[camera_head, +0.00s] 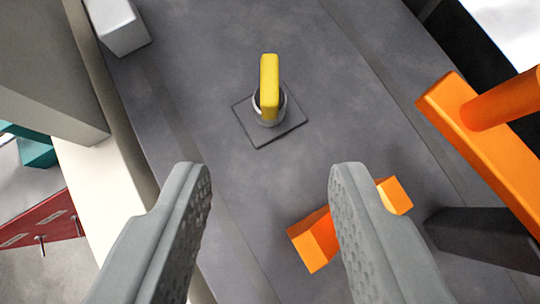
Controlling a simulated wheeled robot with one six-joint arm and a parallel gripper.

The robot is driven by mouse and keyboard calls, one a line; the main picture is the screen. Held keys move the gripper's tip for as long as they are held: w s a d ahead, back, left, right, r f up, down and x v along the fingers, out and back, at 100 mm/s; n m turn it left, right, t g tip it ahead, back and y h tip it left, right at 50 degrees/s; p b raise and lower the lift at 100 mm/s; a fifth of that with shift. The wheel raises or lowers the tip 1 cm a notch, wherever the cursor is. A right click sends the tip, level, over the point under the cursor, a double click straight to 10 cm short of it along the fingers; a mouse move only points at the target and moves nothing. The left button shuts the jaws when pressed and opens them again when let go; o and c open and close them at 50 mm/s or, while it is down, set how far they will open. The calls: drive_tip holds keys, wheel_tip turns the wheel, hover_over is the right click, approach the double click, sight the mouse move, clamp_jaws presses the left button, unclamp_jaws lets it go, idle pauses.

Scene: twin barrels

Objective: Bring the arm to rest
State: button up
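My gripper (268,180) is open and empty, its two grey fingers wide apart at the bottom of the view. Beyond the fingertips, a yellow handle (269,85) stands on a round base on a dark square plate (259,138), which is fixed to or lies on the grey surface. The gripper is apart from it. The right finger partly hides an orange block-like piece (315,240).
A large orange bracket (490,140) with a dark bar (485,235) stands at the right. A white block (118,27) is at the upper left. A beige wall (45,70) and a red panel (40,225) lie left.

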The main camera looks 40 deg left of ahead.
drive_tip(key=s+d+f+m+t+h, duration=0.1)
drive_tip(key=s+d+m+t+h, duration=0.2)
drive_tip(key=s, duration=1)
drive_tip(key=s+d+f+m+t+h, duration=0.2)
drive_tip(key=s+d+m+t, duration=0.3)
drive_tip(key=s+d, duration=0.5)
drive_tip(key=s+t, duration=0.2)
drive_tip(key=s, duration=0.1)
drive_tip(key=shift+s+d+f+t+h, duration=0.2)
drive_tip(key=shift+d+t+h, duration=0.1)
drive_tip(key=shift+h, duration=0.1)
drive_tip(key=shift+a, duration=0.1)
